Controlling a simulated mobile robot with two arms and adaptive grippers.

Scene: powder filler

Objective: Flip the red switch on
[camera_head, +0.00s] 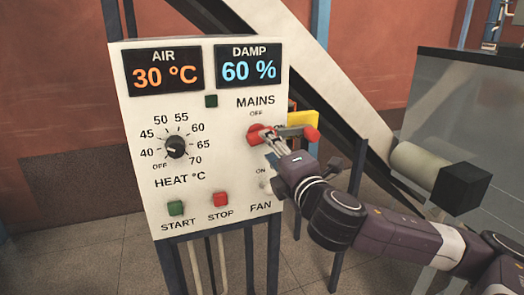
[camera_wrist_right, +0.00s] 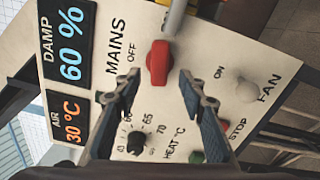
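The red switch (camera_head: 257,134) sits on the white control panel under the words MAINS and OFF. It also shows in the right wrist view (camera_wrist_right: 158,62). A grey bar (camera_head: 292,130) with a red end (camera_head: 312,134) reaches right from beside it; I cannot tell whether they are joined. My right gripper (camera_head: 267,142) is at the switch from the lower right. In the wrist view its two fingers (camera_wrist_right: 158,90) are spread, with the switch just beyond and between their tips. Contact cannot be told. The gripper hides the panel below the switch. My left gripper is out of view.
The panel (camera_head: 190,115) also holds a black heat knob (camera_head: 175,146), a green START button (camera_head: 176,208), a red STOP button (camera_head: 220,199) and a pale FAN toggle (camera_head: 266,184). A yellow piece (camera_head: 303,119) and a slanted beam are behind its right edge.

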